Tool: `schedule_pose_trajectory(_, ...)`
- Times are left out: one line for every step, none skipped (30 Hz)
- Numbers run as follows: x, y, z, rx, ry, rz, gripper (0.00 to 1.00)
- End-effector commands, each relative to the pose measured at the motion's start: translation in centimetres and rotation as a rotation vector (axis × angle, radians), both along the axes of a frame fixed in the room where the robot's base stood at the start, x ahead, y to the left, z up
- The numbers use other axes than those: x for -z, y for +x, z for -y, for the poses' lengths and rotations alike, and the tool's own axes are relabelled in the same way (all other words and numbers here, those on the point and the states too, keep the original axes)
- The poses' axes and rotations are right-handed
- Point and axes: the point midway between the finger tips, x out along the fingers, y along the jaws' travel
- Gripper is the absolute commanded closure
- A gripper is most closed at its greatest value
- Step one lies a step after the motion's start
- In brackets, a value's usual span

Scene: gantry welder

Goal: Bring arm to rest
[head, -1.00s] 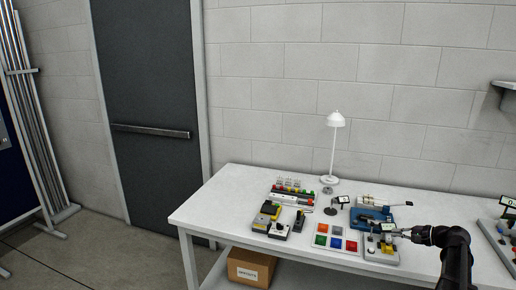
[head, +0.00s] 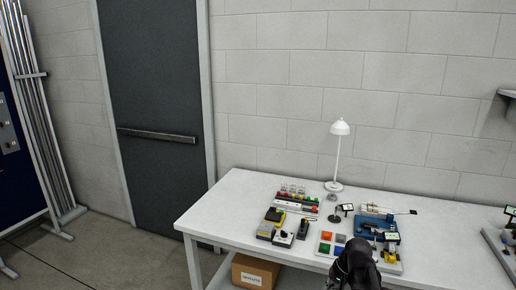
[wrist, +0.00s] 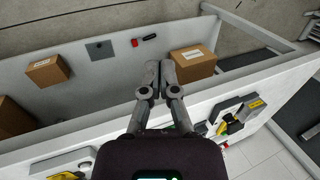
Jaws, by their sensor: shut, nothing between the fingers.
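My gripper (wrist: 160,72) shows in the wrist view with its two grey fingers together and nothing between them. It is over the front edge of the white workbench (wrist: 95,133), with the lower shelf below. In the head view my dark arm is at the bottom right, in front of the bench (head: 205,212) and the blue fixture. The fingers cannot be made out clearly there.
On the bench are a white lamp (head: 338,160), a blue fixture (head: 372,226), a tray of coloured squares (head: 333,243) and yellow-black devices (head: 274,216). Cardboard boxes (wrist: 193,64) sit on the lower shelf. Floor left of the bench is clear.

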Motion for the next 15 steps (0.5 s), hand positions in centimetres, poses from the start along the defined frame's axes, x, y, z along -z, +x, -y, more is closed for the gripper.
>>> schedule_pose_trajectory(-0.1, -1.4, -1.1, -0.040, -0.038, -0.008, 1.00)
schedule_pose_trajectory(-0.1, -1.9, -1.6, -0.063, -0.064, -0.013, 1.00)
schedule_pose_trajectory(0.0, -2.7, -2.2, -0.094, -0.097, -0.018, 1.00)
schedule_pose_trajectory(0.0, -3.2, -2.6, -0.117, -0.122, -0.022, 1.00)
schedule_pose_trajectory(0.0, -3.7, -3.0, -0.138, -0.145, -0.026, 1.00)
schedule_pose_trajectory(0.0, -4.4, -3.5, -0.168, -0.178, -0.031, 1.00)
schedule_pose_trajectory(0.0, -4.9, -3.7, -0.189, -0.200, -0.034, 1.00)
schedule_pose_trajectory(-0.1, -5.4, -4.0, -0.209, -0.222, -0.037, 1.00)
schedule_pose_trajectory(-0.1, -5.9, -4.3, -0.231, -0.249, -0.040, 1.00)
schedule_pose_trajectory(-0.1, -6.3, -4.5, -0.248, -0.267, -0.042, 1.00)
schedule_pose_trajectory(-0.1, -6.6, -4.7, -0.264, -0.284, -0.044, 1.00)
schedule_pose_trajectory(-0.2, -7.0, -4.9, -0.281, -0.304, -0.048, 1.00)
schedule_pose_trajectory(-0.2, -7.3, -5.0, -0.292, -0.317, -0.049, 1.00)
schedule_pose_trajectory(-0.2, -7.5, -5.1, -0.301, -0.328, -0.050, 1.00)
schedule_pose_trajectory(-0.2, -7.7, -5.2, -0.311, -0.340, -0.052, 1.00)
